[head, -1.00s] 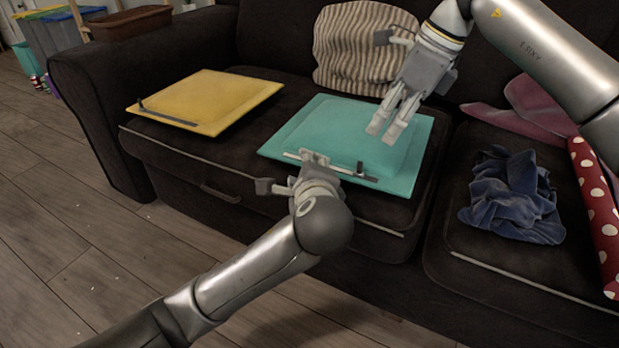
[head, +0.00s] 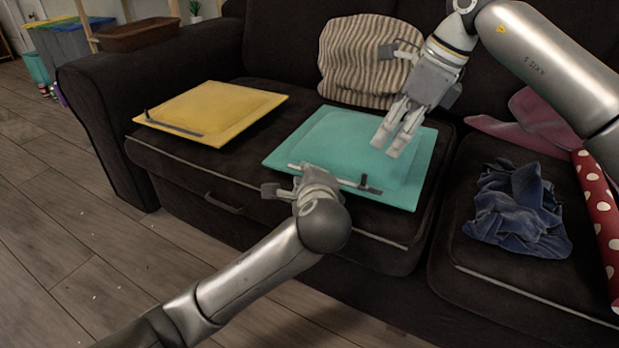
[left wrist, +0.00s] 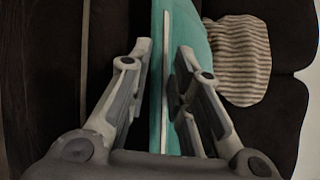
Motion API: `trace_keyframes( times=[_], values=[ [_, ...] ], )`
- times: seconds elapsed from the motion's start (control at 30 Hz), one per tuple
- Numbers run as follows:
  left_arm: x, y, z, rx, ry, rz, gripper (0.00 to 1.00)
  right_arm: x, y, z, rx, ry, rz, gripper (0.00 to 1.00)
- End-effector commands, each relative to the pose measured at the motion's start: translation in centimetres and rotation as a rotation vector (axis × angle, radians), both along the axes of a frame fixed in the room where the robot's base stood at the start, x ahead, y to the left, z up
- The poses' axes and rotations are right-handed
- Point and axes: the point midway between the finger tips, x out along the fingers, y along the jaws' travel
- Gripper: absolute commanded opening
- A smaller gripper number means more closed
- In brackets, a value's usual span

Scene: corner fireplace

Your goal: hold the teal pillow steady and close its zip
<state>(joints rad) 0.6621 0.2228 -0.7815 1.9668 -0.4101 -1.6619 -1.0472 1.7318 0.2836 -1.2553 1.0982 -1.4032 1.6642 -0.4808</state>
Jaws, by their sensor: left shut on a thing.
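The teal pillow (head: 335,140) lies flat on the middle of the sofa seat. It fills the centre of the left wrist view (left wrist: 160,100) as a narrow strip. Its zip (head: 340,178) runs along the front edge as a pale line, with a dark slider (head: 370,187) toward the right end. My left gripper (head: 303,168) is shut on the pillow's front edge near the left end of the zip, hiding that spot. In the left wrist view its fingers flank the edge. My right gripper (head: 387,148) is over the pillow's right part, fingers slightly apart and empty.
A yellow pillow (head: 212,112) lies to the left. A striped cushion (head: 360,65) leans on the backrest behind. The sofa's dark front edge (head: 385,237) runs below the pillow.

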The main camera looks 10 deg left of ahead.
Motion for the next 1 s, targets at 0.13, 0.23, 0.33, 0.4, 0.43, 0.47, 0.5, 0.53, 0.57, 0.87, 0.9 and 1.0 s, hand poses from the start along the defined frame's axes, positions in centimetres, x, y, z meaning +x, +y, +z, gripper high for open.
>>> trace_keyframes(
  times=[0.13,0.23,0.33,0.4,0.43,0.47,0.5,0.53,0.57,0.87,0.9,1.0],
  values=[
    [0.0,0.0,-0.1,0.002,0.002,-0.002,0.0,0.0,0.0,0.0,0.0,0.0,0.0,0.36],
    [0.0,0.0,-0.1,0.003,0.002,-0.002,0.0,0.0,0.0,0.0,0.001,0.001,0.0,0.29],
    [0.0,-0.1,-0.1,0.003,0.004,-0.003,0.0,0.0,0.0,-0.5,0.022,0.005,0.005,0.17],
    [0.0,-0.1,-0.1,0.003,0.004,-0.003,0.0,-0.1,0.0,-1.1,0.061,0.01,0.016,0.17],
    [0.0,-0.1,-0.2,0.004,0.004,-0.003,0.0,-0.1,-0.1,-1.5,0.086,0.013,0.02,0.17],
    [0.0,-0.1,-0.2,0.004,0.005,-0.003,0.0,-0.2,-0.1,-1.8,0.114,0.015,0.028,0.17],
    [-0.1,-0.1,-0.2,0.004,0.005,-0.003,0.0,-0.3,-0.2,-2.4,0.159,0.017,0.034,0.17],
    [0.0,-0.1,-0.2,0.004,0.005,-0.003,0.0,-0.4,-0.2,-2.8,0.197,0.019,0.041,0.17],
    [0.0,-0.1,-0.2,0.004,0.005,-0.003,0.0,-0.5,-0.4,-3.2,0.237,0.018,0.046,0.17],
    [-0.1,-0.1,-0.2,0.005,0.008,-0.004,0.0,-1.4,-3.8,-5.3,0.61,-0.066,0.022,0.17],
    [-0.1,-0.1,-0.2,0.005,0.008,-0.004,0.0,-1.6,-4.4,-5.3,0.646,-0.083,0.012,0.17],
    [-0.1,-0.1,-0.3,0.005,0.008,-0.004,0.0,-1.9,-5.9,-5.4,0.717,-0.129,-0.011,0.17]
  ],
)
